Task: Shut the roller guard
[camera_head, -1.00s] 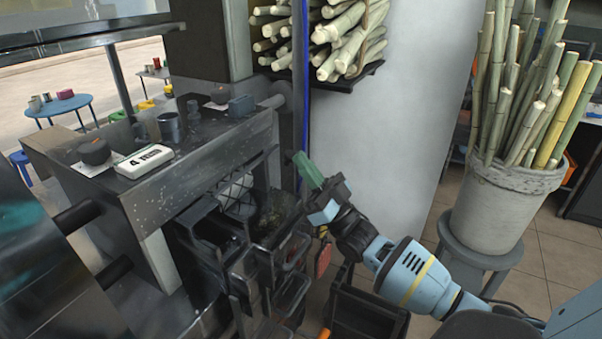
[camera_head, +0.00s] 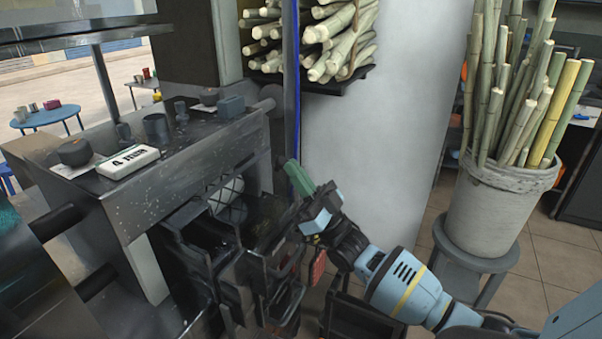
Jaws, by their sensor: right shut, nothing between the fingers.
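The press is a dark metal machine with a grey top (camera_head: 200,143) at the left. Below its right end, dark framed parts surround a pale roller (camera_head: 226,190) behind a mesh. A dark framed panel (camera_head: 268,215) sticks out there and looks like the roller guard, standing out from the roller opening. Its exact angle is hard to tell among the dark parts. My right gripper (camera_head: 287,165), with green fingers, is shut and empty just right of the press, above and beside the panel. I cannot tell whether it touches. My left gripper is not in view.
Cut cane lies on a rack (camera_head: 310,82) behind. A grey bucket of cane (camera_head: 497,205) stands on a stool at right.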

